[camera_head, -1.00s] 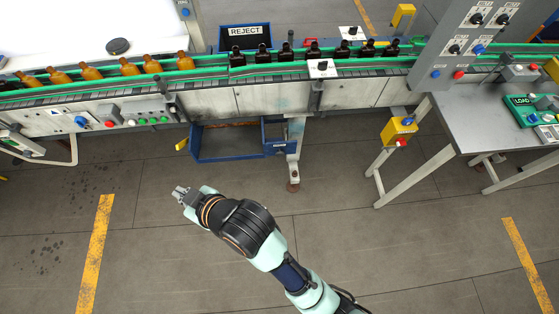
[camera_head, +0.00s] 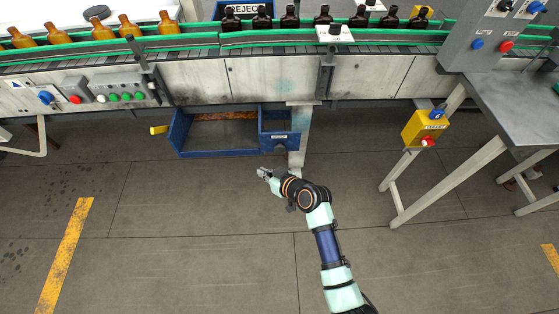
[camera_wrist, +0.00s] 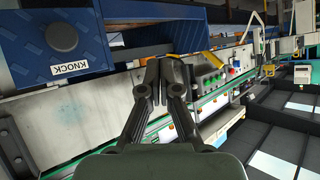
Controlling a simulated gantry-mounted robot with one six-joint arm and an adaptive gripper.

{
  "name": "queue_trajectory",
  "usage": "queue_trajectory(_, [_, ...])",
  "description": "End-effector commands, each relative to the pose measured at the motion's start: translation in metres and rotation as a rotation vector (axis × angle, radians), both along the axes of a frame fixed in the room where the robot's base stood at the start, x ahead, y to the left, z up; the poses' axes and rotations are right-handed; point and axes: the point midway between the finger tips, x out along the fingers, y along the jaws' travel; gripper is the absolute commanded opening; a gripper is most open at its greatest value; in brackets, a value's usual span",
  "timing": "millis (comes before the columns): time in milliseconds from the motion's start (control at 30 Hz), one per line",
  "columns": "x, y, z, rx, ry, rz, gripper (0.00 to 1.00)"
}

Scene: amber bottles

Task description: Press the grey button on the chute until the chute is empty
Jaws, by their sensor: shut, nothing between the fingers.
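The blue chute (camera_head: 215,153) is under the conveyor in the head view. Its right part carries a dark grey round button (camera_head: 280,149) beside a small white label. In the wrist view the button (camera_wrist: 62,37) is large on the blue panel at upper left, and the label reads KNOCK. A rusty brown strip (camera_head: 226,116) shows at the chute's back; whether anything lies inside cannot be told. My gripper (camera_head: 263,172) is shut and empty, just in front of and below the button, not touching it. In the wrist view its fingertips (camera_wrist: 160,65) are right of the button.
Brown bottles stand on the green-railed conveyor (camera_head: 200,39) above. A control panel (camera_head: 110,89) with coloured buttons is on its front at left. A yellow switch box (camera_head: 424,127) on a stand and a grey metal table (camera_head: 505,100) are at right. The floor around my arm is clear.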

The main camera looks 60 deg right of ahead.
Motion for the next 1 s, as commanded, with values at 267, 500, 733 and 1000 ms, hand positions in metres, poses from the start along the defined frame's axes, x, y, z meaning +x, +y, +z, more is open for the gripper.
queue_trajectory(267, [-0.038,-0.046,-0.078,0.030,-0.021,-0.112,0.00])
queue_trajectory(500, [-0.044,-0.052,-0.084,0.033,-0.024,-0.129,0.00])
queue_trajectory(733, [-0.044,-0.052,-0.084,0.033,-0.024,-0.129,0.00])
queue_trajectory(1000, [-0.032,-0.075,-0.088,0.032,-0.025,-0.129,0.00])
